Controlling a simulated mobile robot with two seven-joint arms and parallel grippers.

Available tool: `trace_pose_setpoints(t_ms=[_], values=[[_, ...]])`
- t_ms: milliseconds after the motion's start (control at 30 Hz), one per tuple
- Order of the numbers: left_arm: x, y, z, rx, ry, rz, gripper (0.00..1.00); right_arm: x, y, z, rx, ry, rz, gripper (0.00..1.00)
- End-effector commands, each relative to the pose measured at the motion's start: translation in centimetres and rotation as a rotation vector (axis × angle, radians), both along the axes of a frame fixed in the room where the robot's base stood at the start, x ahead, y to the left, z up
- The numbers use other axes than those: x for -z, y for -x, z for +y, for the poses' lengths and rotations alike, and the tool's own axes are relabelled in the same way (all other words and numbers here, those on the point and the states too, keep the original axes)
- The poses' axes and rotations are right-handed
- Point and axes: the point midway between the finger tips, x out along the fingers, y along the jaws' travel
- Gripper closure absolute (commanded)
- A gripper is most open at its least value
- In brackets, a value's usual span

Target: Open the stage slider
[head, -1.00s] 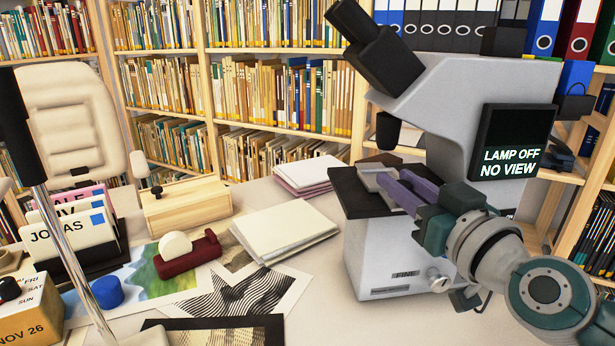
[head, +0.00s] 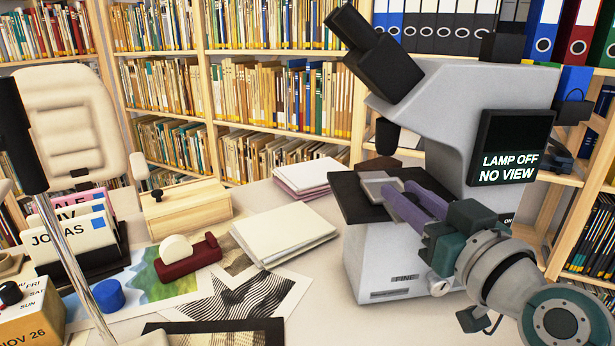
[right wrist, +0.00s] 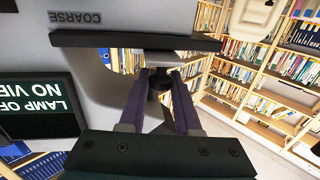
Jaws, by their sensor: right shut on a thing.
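The microscope (head: 385,262) stands at the right, and its screen (head: 512,147) reads "LAMP OFF NO VIEW". Its black stage (head: 352,198) carries the grey stage slider (head: 376,182) at its right part. My right gripper (head: 392,190) comes in from the right, its purple fingers shut on the slider. In the right wrist view the fingers (right wrist: 159,74) reach to a small dark piece beside the black stage plate (right wrist: 130,42); the exact contact is hard to make out. My left gripper is not in view.
A white booklet stack (head: 283,236) and a red tape dispenser (head: 189,258) lie left of the microscope. A wooden box (head: 186,207), card file (head: 78,240) and prints (head: 242,300) fill the left. Bare table shows in front of the microscope.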

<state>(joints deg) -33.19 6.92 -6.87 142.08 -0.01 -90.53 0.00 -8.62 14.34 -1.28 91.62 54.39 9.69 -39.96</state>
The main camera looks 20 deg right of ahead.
Motion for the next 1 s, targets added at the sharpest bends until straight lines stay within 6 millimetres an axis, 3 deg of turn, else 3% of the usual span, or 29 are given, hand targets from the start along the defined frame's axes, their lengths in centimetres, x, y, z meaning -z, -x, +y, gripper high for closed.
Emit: trace_pose_setpoints(t_ms=[33, 200, 333, 467, 733, 767, 1000], values=[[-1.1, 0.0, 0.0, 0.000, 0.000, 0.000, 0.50, -0.3, 1.4, 0.3, -0.002, 0.001, 0.009, 1.00], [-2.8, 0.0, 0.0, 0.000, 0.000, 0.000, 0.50, -0.3, 5.8, 1.5, -0.002, 0.000, 0.010, 1.00], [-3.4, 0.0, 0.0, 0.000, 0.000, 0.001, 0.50, -0.1, 8.1, 2.1, -0.002, -0.002, 0.008, 1.00], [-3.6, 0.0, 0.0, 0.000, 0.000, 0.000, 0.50, 0.0, 9.0, 2.4, -0.002, -0.002, 0.004, 1.00], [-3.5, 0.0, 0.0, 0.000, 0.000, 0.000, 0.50, 0.0, 9.0, 2.4, -0.002, -0.002, 0.002, 1.00], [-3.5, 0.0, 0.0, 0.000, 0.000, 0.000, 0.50, 0.0, 9.0, 2.4, -0.002, -0.002, 0.002, 0.67], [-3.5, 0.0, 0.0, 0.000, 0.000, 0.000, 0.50, 0.0, 9.0, 2.4, -0.002, -0.002, 0.002, 0.40]])
